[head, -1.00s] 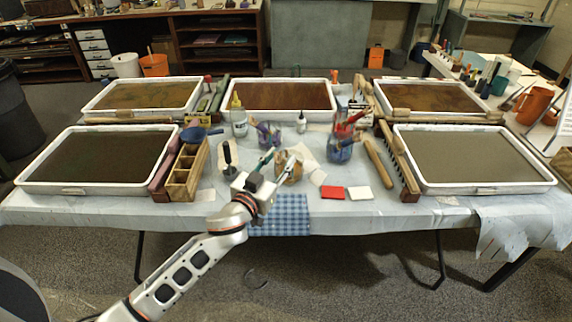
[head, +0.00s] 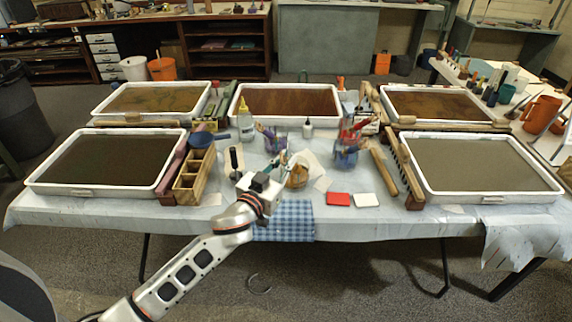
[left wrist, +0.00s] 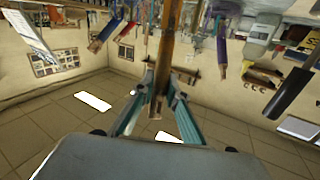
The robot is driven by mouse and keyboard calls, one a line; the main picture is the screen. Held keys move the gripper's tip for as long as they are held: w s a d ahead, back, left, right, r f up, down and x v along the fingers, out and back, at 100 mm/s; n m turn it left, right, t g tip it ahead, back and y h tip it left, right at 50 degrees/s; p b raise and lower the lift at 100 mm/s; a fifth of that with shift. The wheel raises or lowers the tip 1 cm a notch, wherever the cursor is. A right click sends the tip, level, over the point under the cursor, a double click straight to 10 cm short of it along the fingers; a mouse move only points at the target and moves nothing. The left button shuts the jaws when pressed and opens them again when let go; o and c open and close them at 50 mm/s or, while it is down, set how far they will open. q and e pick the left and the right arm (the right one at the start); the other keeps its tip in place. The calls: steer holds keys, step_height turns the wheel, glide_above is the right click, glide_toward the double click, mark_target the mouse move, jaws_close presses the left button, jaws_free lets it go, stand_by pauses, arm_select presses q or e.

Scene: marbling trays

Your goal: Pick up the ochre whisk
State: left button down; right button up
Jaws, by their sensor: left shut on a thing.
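The ochre whisk (head: 298,177) shows in the head view as a small ochre-brown fan-shaped thing near the table's front middle. My left gripper (head: 280,163) reaches in from the front left, its fingertips beside the whisk. In the left wrist view, the two teal fingers of my left gripper (left wrist: 160,92) close in on a narrow ochre-brown shaft, apparently the whisk (left wrist: 168,45). The gripper is shut on it. The fingers hide part of the shaft, and I cannot tell whether the whisk is clear of the table. My right gripper is not in view.
A blue checked cloth (head: 290,232) hangs at the front edge. A wooden divided box (head: 184,182) and a dark-handled upright tool (head: 234,162) stand left.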

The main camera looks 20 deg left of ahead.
arm_select(q)
step_height(320, 180, up, 18)
steer(key=p, duration=0.4)
steer(key=shift+r+p, duration=0.15)
steer(key=shift+p, duration=0.2)
stand_by(0.3)
stand_by(0.8)
